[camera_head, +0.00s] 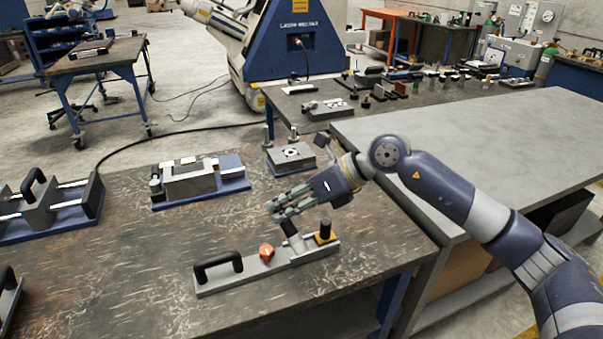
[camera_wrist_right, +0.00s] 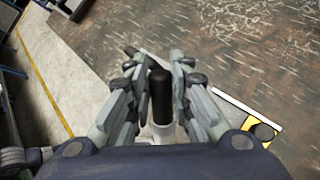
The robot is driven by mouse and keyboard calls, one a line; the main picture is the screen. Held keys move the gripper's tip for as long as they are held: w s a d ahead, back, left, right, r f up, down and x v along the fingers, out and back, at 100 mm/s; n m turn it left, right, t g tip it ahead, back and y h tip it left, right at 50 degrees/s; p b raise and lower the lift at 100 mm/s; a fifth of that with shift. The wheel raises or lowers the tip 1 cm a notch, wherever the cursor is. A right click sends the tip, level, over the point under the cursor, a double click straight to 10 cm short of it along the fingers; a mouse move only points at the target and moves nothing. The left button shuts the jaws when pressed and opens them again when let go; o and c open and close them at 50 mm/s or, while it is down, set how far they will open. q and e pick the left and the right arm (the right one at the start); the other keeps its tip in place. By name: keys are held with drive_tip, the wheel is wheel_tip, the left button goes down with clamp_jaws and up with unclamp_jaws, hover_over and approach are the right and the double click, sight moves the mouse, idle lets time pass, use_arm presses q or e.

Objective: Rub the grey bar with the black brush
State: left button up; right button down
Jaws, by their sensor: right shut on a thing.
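The grey bar (camera_head: 270,268) lies on the worn dark table. It carries a black handle (camera_head: 218,266) at its left end, an orange knob (camera_head: 267,251) near its middle and a yellow block (camera_head: 326,238) with a black knob at its right end. My right gripper (camera_head: 284,208) is above the bar's right half. It is shut on a black, round-topped cylinder with a light grey lower part, which looks like the black brush (camera_wrist_right: 161,95). The brush's tilted lower part (camera_head: 293,234) shows below the fingers, over the bar; contact is unclear. My left gripper is not in view.
A blue-based fixture (camera_head: 200,180) and a smaller block fixture (camera_head: 291,156) stand behind the bar. Another handled fixture (camera_head: 48,208) is at the left. A grey bench (camera_head: 470,150) adjoins at the right. The table left of the bar has bare room.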

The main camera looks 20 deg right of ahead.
drive_tip(key=w+d+r+m+t+h, duration=0.35)
drive_tip(key=w+d+m+t, duration=0.2)
drive_tip(key=m+t, duration=0.2)
use_arm(q)
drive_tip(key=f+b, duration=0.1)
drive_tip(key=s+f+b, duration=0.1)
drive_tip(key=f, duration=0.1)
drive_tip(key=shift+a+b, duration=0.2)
drive_tip(key=shift+b, duration=0.15)
use_arm(e)
drive_tip(key=shift+y, duration=0.25)
wheel_tip(320, 180, down, 5)
drive_tip(key=shift+a+r, duration=0.1)
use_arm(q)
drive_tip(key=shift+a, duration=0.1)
